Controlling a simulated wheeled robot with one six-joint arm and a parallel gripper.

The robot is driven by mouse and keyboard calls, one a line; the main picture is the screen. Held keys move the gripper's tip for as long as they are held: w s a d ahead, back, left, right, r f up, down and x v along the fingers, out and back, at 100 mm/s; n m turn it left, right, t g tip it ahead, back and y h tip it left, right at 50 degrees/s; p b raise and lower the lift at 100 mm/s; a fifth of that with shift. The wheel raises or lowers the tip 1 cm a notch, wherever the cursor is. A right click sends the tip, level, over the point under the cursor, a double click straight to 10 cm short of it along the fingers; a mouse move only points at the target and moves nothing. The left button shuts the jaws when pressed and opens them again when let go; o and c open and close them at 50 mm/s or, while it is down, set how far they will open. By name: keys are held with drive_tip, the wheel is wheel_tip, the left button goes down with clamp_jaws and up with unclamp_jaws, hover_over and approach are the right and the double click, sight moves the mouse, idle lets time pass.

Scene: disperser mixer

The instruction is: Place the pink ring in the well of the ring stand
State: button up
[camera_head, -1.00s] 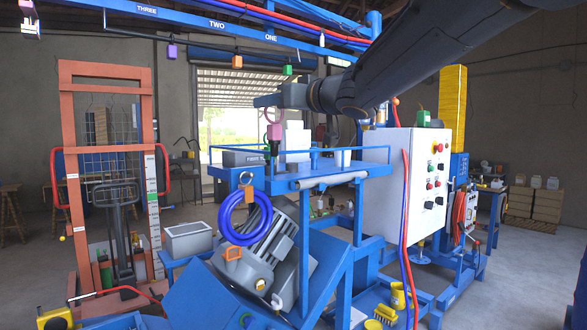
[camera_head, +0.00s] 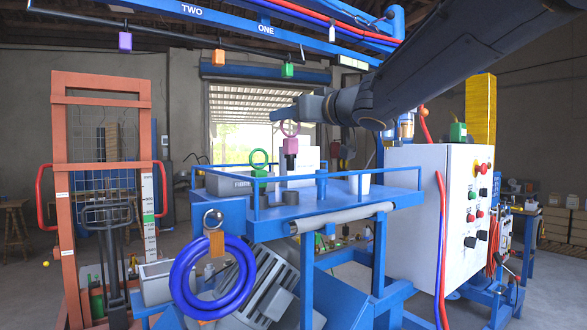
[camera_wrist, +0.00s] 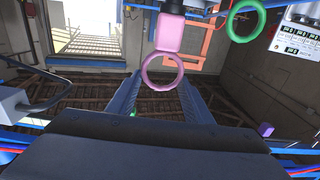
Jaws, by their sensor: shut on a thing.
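My gripper (camera_head: 283,115) is shut on the pink ring (camera_head: 281,129), above the blue bench. The ring is upright, with a pink block (camera_head: 291,146) under it. In the wrist view, the pink ring (camera_wrist: 143,72) shows between my fingertips (camera_wrist: 163,92), with the pink block (camera_wrist: 170,34) beyond it. On the bench, a green ring (camera_head: 251,158) stands upright on a green block (camera_head: 259,173). A short dark grey cylinder (camera_head: 290,198) sits to its right, below my gripper. I cannot tell which part is the ring stand's well.
The blue bench (camera_head: 345,203) has a thin blue rail along its edge. A blue post (camera_head: 322,185) and a white cup (camera_head: 359,182) stand on it. A white control cabinet (camera_head: 415,210) is at right. A blue hose coil (camera_head: 178,285) hangs in front.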

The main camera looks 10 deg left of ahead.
sight(294, 145)
drive_tip(key=shift+s+a+f, duration=0.1)
drive_tip(key=shift+f, duration=3.45)
drive_tip(key=o, duration=1.2)
drive_tip(key=shift+s, duration=0.1)
drive_tip(key=b+v, duration=0.2)
drive_tip(key=v, duration=1)
